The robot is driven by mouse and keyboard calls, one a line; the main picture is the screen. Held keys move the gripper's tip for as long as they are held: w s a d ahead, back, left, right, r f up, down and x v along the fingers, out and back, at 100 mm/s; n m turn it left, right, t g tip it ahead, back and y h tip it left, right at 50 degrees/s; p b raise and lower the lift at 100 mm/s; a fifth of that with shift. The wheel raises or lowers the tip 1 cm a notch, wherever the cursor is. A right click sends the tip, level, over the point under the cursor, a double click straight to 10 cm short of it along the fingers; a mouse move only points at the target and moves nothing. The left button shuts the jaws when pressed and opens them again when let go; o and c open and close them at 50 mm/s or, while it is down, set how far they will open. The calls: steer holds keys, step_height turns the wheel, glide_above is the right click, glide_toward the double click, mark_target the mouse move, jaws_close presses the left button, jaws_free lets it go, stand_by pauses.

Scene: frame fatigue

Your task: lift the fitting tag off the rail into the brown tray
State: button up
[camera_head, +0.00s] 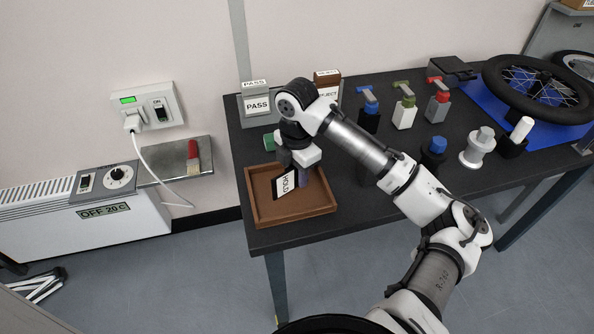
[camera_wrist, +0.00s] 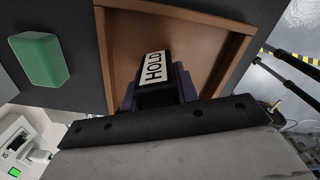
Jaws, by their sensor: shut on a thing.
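The fitting tag (camera_head: 285,185) is a dark-edged plate with a white face reading HOLD. It also shows in the wrist view (camera_wrist: 154,67), between the purple fingers. My gripper (camera_head: 293,176) is shut on the tag and holds it tilted over the brown tray (camera_head: 298,217). In the wrist view the tray (camera_wrist: 117,45) lies behind the tag, with its brown floor and walls in sight. I cannot tell whether the tag's lower edge touches the tray floor. No rail can be made out clearly; my arm covers part of the table.
A green block (camera_head: 269,142) lies just behind the tray. The grey PASS block (camera_head: 255,104) and brown REJECT block (camera_head: 327,80) stand at the back. Several coloured-top fittings, including a blue-topped one (camera_head: 369,112), and a wheel (camera_head: 537,88) on a blue mat occupy the right.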

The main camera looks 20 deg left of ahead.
steer(key=shift+f+b, duration=0.35)
steer(key=shift+f, duration=0.3)
steer(key=o, duration=1.1)
steer(key=shift+r, duration=0.1)
step_height(320, 180, up, 14)
steer(key=shift+f+b, duration=0.15)
steer(key=shift+b, duration=0.2)
